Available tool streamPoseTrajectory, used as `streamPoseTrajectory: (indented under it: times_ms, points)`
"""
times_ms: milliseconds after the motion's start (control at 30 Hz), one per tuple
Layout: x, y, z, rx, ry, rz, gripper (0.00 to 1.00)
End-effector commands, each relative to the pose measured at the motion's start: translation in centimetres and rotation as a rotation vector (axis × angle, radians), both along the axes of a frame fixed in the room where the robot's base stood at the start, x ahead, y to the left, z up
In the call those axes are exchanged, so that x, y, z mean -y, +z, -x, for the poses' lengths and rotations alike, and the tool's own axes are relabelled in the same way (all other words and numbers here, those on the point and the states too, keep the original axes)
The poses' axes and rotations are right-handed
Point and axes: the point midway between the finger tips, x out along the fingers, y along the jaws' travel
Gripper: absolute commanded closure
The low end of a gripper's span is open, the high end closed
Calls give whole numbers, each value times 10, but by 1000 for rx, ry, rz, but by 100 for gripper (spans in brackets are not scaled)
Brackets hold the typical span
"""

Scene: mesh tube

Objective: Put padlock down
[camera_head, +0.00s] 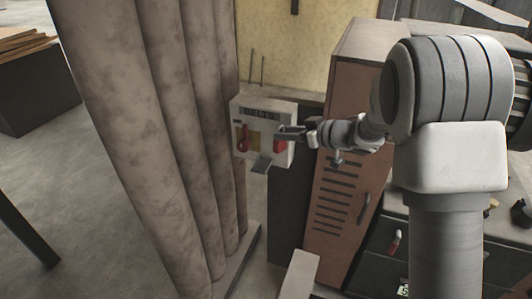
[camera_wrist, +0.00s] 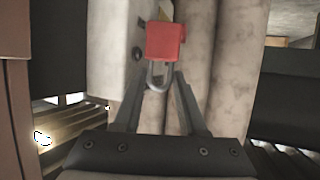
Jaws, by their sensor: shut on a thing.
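A red padlock (camera_wrist: 165,42) with a metal shackle shows at the top middle of the wrist view. My gripper (camera_wrist: 159,78) is shut on it, with the two fingers converging at the shackle and the red body beyond the fingertips. In the head view the red padlock (camera_head: 280,146) shows just under the fingertips of my gripper (camera_head: 291,132), in front of the right part of a pale wall box. Whether the padlock touches the box cannot be told.
The pale box (camera_head: 263,111) has a red part at its left and a small flap below. Thick mottled pipes (camera_head: 135,130) stand to its left. A brown locker (camera_head: 345,185) with slots stands to the right. Dark drawers (camera_head: 385,240) are at the lower right. Open floor (camera_head: 60,180) lies at the left.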

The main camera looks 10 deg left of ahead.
Motion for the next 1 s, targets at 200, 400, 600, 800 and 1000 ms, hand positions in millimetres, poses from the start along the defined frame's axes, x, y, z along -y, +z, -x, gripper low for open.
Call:
streamPoseTrajectory:
  times_ms: [200,400,600,800,1000]
  points:
    - [-45,-28,-11,0,4,1,100]
    - [-60,-38,-16,1,-1,1,100]
    - [-61,-60,-15,-2,0,1,100]
    - [-60,-77,-16,2,-1,0,100]
    - [-60,-77,-16,2,-1,-1,100]
